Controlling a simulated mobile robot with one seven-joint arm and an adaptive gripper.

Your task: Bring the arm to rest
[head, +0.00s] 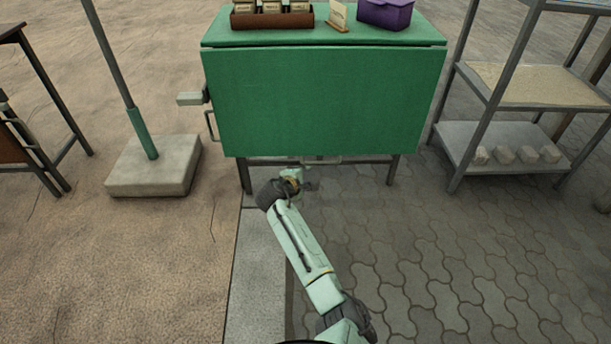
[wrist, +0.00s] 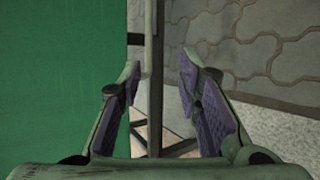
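My arm (head: 303,245) reaches forward, low over the paving, towards the front of the green table (head: 325,105). My gripper (wrist: 159,68) is open in the wrist view, its two purple-padded fingers apart with nothing held between them. A thin upright bar shows in the gap, and I cannot tell how far beyond the fingers it is. In the head view my gripper (head: 309,178) is small and only partly clear, just below the lower edge of the table's green front. The green panel (wrist: 60,80) fills the left of the wrist view.
On the table stand a brown box with cards (head: 272,20), a small sign (head: 338,16) and a purple box (head: 385,13). A shelf rack (head: 520,88) stands right. A post on a concrete block (head: 155,168) stands left. Paving at lower right is clear.

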